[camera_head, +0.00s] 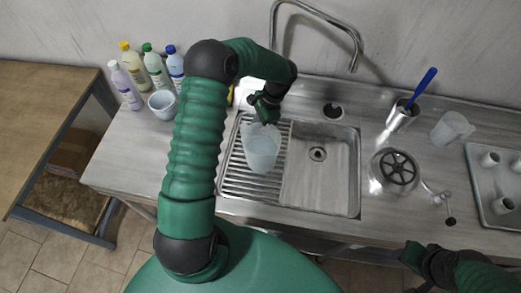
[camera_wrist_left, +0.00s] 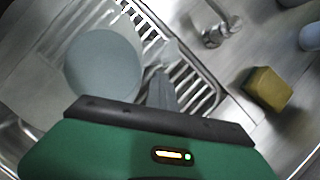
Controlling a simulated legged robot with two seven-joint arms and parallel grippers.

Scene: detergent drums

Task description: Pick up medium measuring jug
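My left gripper (camera_head: 266,112) is above the sink, at the far rim of this jug. Its fingers are largely hidden, so I cannot tell whether it touches the jug. Another clear jug (camera_head: 452,128) stands on the counter at right. My right gripper (camera_head: 418,262) is low at right, in front of the counter, away from the jugs.
Several bottles (camera_head: 155,66) and a pale cup-like vessel (camera_head: 163,104) stand at left. A yellow-green sponge (camera_wrist_left: 267,90) lies near the sink. The tap (camera_head: 355,58) arches behind it. A metal cup with a blue-handled brush (camera_head: 402,115), a burner (camera_head: 396,170) and a tray (camera_head: 484,200) are at right.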

